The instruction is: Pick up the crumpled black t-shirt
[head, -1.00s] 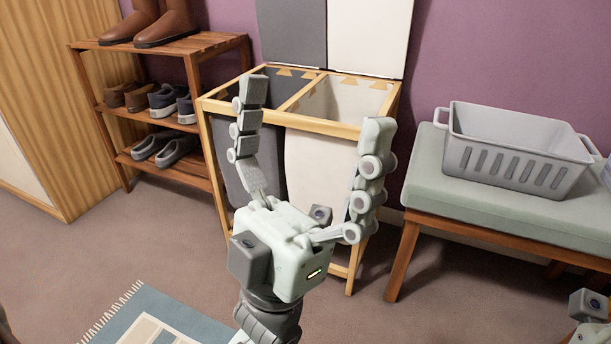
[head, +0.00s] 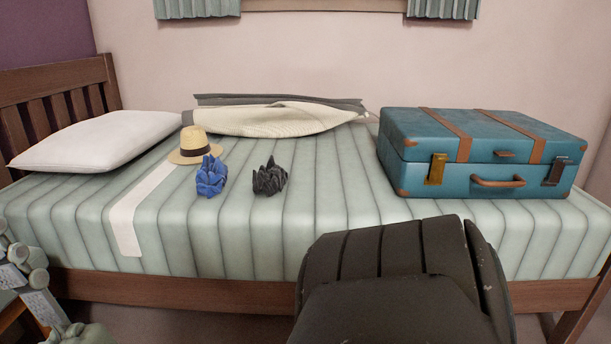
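The crumpled black t-shirt (head: 269,178) lies as a small dark heap on the striped pale green bed (head: 330,235), towards the front and left of the middle. A crumpled blue cloth (head: 211,177) lies just left of it, with a small gap.
A straw hat (head: 193,146) sits behind the blue cloth. A white pillow (head: 98,142) is at the left. A cream folded textile (head: 265,120) lies at the back. A teal suitcase (head: 480,153) stands on the bed's right. Bare bed surrounds the t-shirt's right side.

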